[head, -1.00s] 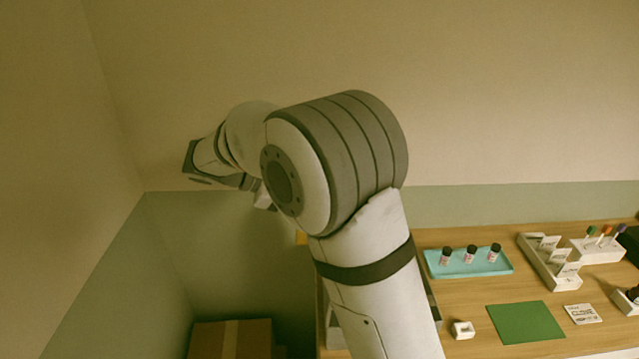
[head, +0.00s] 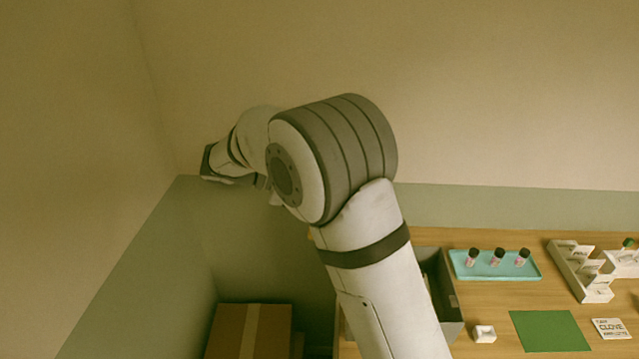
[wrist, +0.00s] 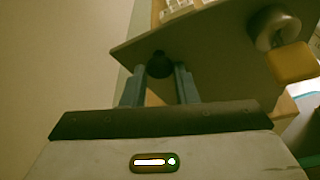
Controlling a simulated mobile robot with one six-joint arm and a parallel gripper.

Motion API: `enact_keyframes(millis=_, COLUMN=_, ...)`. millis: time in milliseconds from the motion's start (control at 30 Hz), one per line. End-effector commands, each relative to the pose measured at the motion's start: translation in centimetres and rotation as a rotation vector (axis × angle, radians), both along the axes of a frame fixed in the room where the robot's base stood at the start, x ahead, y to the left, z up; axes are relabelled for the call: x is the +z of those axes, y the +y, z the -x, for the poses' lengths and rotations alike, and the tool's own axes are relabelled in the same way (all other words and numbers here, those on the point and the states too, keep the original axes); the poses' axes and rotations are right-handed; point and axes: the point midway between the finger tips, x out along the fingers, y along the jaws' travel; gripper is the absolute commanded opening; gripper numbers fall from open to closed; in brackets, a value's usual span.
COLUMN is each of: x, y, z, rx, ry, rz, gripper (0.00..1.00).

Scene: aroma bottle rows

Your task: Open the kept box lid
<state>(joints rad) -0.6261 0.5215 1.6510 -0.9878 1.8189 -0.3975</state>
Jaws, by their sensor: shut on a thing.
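In the wrist view, my gripper (wrist: 159,84) is shut on a small dark knob (wrist: 160,65) near the edge of a flat brown panel (wrist: 215,45), which looks like the box lid. The panel is tilted in this view. In the head view, a grey box (head: 452,325) with a dark inside and a small pale label stands at the left end of the table, partly behind my arm. My arm hides the lid, and my gripper's fingers cannot be made out there.
A teal tray (head: 462,270) holds several dark-capped bottles. A white rack (head: 565,262), a green mat (head: 540,330), a card (head: 612,328) and a small white block (head: 484,333) share the table. A cardboard box (head: 225,330) sits lower left. A yellow block (wrist: 292,62) shows beside the panel.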

Motion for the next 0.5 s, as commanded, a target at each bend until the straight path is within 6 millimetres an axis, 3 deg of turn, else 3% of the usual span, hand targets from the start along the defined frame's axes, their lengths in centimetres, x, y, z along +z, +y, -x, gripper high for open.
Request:
enact_keyframes(millis=33, x=0.74, y=-0.04, z=-0.14, rx=0.002, ry=-0.012, rz=0.005, gripper=0.00)
enact_keyframes(millis=67, x=0.74, y=-0.04, z=-0.14, rx=0.002, ry=-0.012, rz=0.005, gripper=0.28)
enact_keyframes(millis=100, x=0.74, y=-0.05, z=-0.15, rx=0.002, ry=-0.012, rz=0.005, gripper=0.31)
enact_keyframes(millis=300, x=0.44, y=-0.06, z=-0.12, rx=0.001, ry=-0.008, rz=0.004, gripper=0.48)
enact_keyframes(millis=500, x=0.26, y=-0.08, z=-0.09, rx=0.002, ry=-0.005, rz=0.003, gripper=0.48)
